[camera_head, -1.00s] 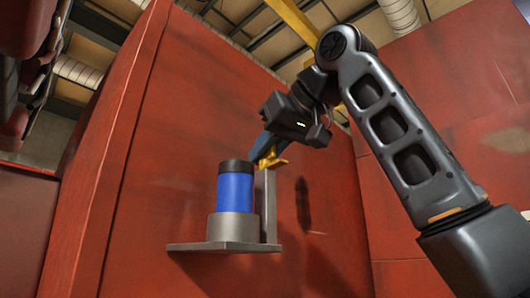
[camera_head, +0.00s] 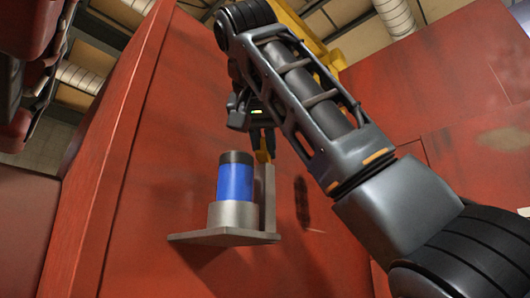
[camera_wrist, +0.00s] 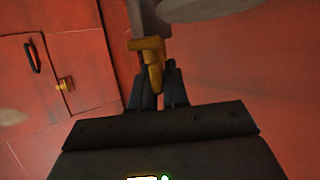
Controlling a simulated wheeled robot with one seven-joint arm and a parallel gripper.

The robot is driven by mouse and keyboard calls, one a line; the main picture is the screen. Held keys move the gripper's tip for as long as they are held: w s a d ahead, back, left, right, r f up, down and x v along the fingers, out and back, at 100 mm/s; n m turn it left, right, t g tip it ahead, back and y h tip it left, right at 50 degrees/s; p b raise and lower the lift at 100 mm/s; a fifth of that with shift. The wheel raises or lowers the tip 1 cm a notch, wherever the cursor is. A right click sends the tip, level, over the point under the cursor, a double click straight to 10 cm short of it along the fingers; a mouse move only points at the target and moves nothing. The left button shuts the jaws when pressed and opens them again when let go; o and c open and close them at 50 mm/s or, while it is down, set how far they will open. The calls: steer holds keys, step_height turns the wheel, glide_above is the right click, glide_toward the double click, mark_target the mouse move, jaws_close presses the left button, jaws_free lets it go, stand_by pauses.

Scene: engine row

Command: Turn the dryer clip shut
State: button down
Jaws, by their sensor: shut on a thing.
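The dryer is a blue cylinder with a black cap (camera_head: 236,178) in a grey round cup on a grey bracket (camera_head: 225,237) fixed to the red wall. The yellow clip (camera_head: 263,155) is at the top of the bracket's upright post, just right of the dryer. My gripper (camera_head: 262,143) reaches down onto the clip from above. In the wrist view, my gripper (camera_wrist: 157,90) has the yellow clip (camera_wrist: 153,62) between its dark fingers and is shut on it. Part of the clip is hidden by the fingers.
The red wall (camera_head: 150,200) stands close behind the bracket. Dark red machinery (camera_head: 25,70) is at the left edge. The wrist view shows a red panel with a black handle (camera_wrist: 33,55) and a small yellow latch (camera_wrist: 66,84).

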steer(key=m+h+b, duration=0.1)
steer(key=b, duration=0.2)
steer(key=shift+a+f, duration=0.1)
steer(key=shift+f, duration=0.3)
steer(key=shift+r+m+h+b, duration=0.3)
steer(key=shift+m+h+b, duration=0.4)
steer(key=shift+b, duration=0.45)
steer(key=m+g+h+b, duration=0.1)
steer(key=m+h, duration=0.1)
steer(key=h, duration=0.1)
steer(key=shift+r+m+g+h, duration=0.15)
steer(key=shift+m+g+h, duration=0.65)
steer(key=shift+m+h, duration=0.4)
steer(key=shift+m, duration=0.3)
steer(key=c, duration=1.2)
jaws_free()
steer(key=shift+p, duration=0.35)
